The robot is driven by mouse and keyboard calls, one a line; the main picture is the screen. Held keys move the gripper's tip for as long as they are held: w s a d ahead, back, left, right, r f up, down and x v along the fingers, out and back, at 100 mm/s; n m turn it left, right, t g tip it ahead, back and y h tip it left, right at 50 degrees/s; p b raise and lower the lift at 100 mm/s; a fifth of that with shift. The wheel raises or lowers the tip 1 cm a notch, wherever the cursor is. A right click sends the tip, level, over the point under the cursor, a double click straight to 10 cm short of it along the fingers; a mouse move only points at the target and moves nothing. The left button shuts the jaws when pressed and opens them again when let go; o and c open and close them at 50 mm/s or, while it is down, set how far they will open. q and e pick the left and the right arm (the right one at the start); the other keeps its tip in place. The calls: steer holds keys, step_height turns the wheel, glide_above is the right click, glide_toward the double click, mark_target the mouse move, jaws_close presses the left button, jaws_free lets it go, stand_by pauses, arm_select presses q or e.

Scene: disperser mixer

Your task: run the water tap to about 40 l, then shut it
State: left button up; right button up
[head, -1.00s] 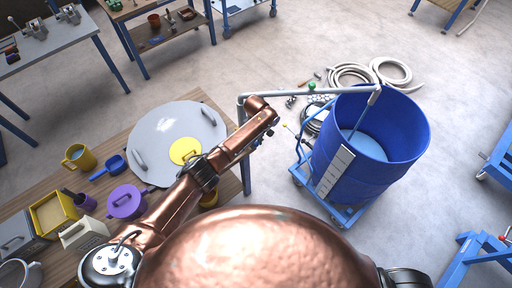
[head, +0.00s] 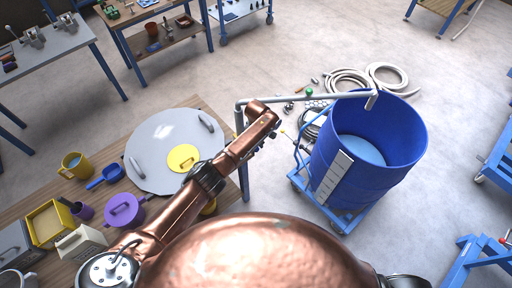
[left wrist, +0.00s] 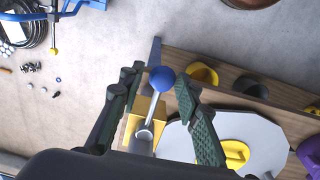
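The blue drum (head: 375,185) holds light blue water (head: 360,150) and has a white scale (head: 334,178) on its side; I cannot read the level. The grey pipe (head: 345,94) ends in a spout (head: 371,101) over the drum, with no stream visible. In the left wrist view a lever (left wrist: 151,108) with a blue ball (left wrist: 162,78) stands between the fingers of my left gripper (left wrist: 160,105). The fingers are spread, with gaps beside the ball. In the head view my left gripper (head: 274,136) is mostly hidden behind its arm. My right gripper is out of view.
A wooden table (head: 203,107) at the left bears a grey round lid (head: 165,135), a yellow mug (head: 75,163) and a purple pot (head: 124,210). The drum stands on a blue cart (head: 341,223). Coiled hoses (head: 390,75) lie on the floor behind it.

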arm_select(q)
steer(key=shift+o, duration=0.8)
step_height(320, 180, up, 12)
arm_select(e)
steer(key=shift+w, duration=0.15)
